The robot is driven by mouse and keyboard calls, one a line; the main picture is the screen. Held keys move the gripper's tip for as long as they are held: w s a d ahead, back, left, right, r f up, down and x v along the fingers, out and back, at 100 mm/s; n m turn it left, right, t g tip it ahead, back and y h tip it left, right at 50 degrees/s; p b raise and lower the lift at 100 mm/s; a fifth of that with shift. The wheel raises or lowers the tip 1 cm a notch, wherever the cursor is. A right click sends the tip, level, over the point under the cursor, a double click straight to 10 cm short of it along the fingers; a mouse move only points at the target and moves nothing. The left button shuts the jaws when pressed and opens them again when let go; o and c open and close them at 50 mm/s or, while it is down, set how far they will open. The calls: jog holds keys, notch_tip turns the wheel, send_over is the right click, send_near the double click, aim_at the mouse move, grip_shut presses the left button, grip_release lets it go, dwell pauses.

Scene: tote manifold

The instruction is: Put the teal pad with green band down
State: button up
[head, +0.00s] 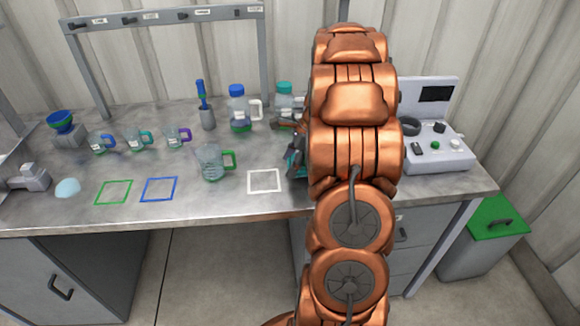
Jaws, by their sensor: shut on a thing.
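My gripper (292,146) is over the right part of the bench, mostly hidden behind my copper-coloured arm. A small piece of teal (294,158) shows between its dark fingers; I take it as the teal pad, held in the gripper. Its green band cannot be made out, and I cannot tell whether the pad touches the bench. A white square outline (264,181) is on the bench just left of and nearer than the gripper. A green outline (114,192) and a blue outline (159,189) lie further left.
A large green-handled beaker (212,164) stands left of the white outline. Smaller mugs (138,141) stand behind it. A blue-capped bottle (238,106) and a teal-capped bottle (284,93) stand at the back. A grey instrument (437,150) is at right. The bench front is mostly clear.

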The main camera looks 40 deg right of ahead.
jog(key=shift+f, duration=1.05)
jog(key=shift+f, duration=0.1)
jog(key=o, duration=1.5)
jog(key=shift+o, duration=0.2)
jog(key=shift+w, duration=0.1)
